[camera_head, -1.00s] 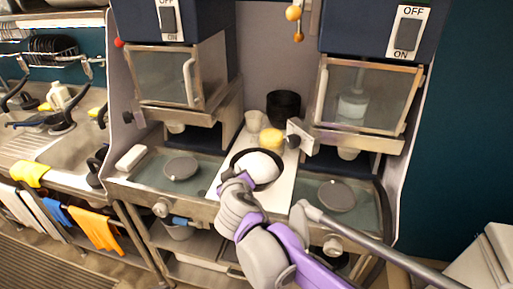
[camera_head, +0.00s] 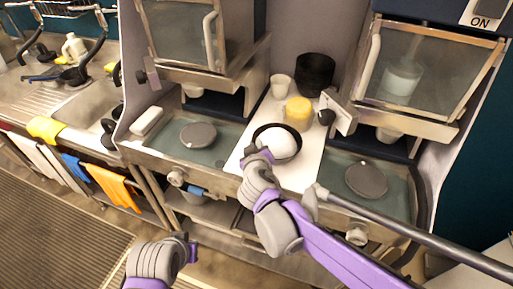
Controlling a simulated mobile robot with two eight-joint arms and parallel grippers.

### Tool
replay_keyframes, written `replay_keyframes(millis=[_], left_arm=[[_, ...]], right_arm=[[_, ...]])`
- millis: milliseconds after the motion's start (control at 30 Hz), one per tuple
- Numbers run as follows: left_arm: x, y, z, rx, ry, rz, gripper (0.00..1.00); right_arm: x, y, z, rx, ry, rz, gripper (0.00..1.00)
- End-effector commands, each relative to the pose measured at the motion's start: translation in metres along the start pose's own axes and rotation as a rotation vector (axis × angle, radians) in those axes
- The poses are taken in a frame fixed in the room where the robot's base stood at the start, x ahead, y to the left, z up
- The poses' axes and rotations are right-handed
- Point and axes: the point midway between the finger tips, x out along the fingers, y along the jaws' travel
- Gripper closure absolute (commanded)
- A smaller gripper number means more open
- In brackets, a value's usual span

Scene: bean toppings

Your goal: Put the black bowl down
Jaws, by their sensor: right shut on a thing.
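The black bowl (camera_head: 291,156) has a white filling (camera_head: 279,140) and appears level over the front of the white board (camera_head: 308,172). I cannot tell whether it touches the board. My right gripper (camera_head: 265,154) reaches in from the lower right and is shut on the bowl's near left rim. The wrist hides part of the bowl's front. My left gripper (camera_head: 190,250) is at the bottom left, away from the bowl, in front of the counter. Its fingers are too small to tell whether they are open.
Behind the bowl stand a yellow cup (camera_head: 298,113), a white cup (camera_head: 281,86) and a black stack (camera_head: 315,74). Grey round lids (camera_head: 198,135) (camera_head: 366,180) lie in the recesses on both sides. A dispenser (camera_head: 425,80) with a projecting handle is close on the right.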

Motion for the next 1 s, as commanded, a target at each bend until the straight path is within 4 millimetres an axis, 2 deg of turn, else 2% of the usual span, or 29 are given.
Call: replay_keyframes(millis=[100, 400, 433, 567, 867, 1000], left_arm=[[0.003, 0.000, 0.003, 0.000, -0.003, 0.000, 1.00], [0.002, 0.000, 0.003, 0.000, -0.003, 0.000, 1.00], [0.002, 0.000, 0.003, 0.000, -0.003, 0.000, 1.00], [0.002, 0.000, 0.003, 0.000, -0.003, 0.000, 1.00], [0.002, 0.000, 0.003, 0.000, -0.003, 0.000, 1.00], [0.001, 0.000, 0.002, 0.000, -0.002, 0.000, 1.00]], right_arm=[[0.005, -0.006, 0.011, -0.001, 0.000, 0.000, 1.00], [0.005, -0.006, 0.012, -0.001, 0.000, 0.000, 1.00], [0.005, -0.006, 0.012, 0.000, 0.000, 0.000, 0.81], [0.005, -0.006, 0.012, 0.000, 0.000, 0.000, 0.58], [0.004, -0.006, 0.011, 0.000, 0.000, -0.001, 0.55], [-0.005, -0.006, 0.011, -0.001, 0.001, -0.001, 0.55]])
